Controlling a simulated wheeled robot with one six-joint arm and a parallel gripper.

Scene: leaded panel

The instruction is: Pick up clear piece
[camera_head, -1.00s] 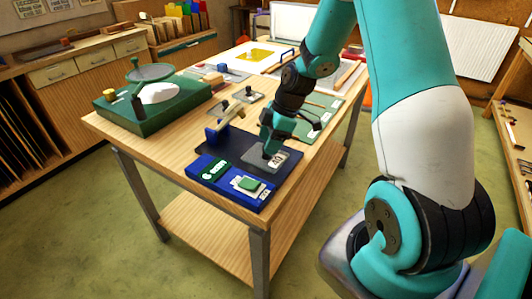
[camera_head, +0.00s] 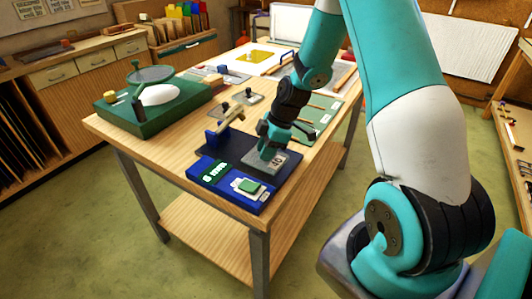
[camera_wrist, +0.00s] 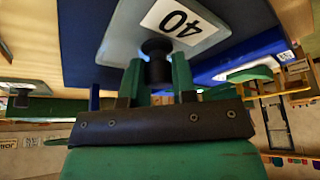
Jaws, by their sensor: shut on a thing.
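The clear piece (camera_head: 259,166) is a small see-through plate with a white label reading 40 and a black knob. It is over the dark navy mat (camera_head: 285,182) near the front of the table. In the wrist view the plate (camera_wrist: 122,38) lies beyond my fingertips. My gripper (camera_head: 267,149) is shut on the black knob; the wrist view shows both green fingers (camera_wrist: 157,74) around it. The plate looks slightly above the mat, but the gap is hard to tell.
More knobbed clear plates (camera_head: 248,98) lie behind. A green base (camera_head: 140,120) carries a white oval.

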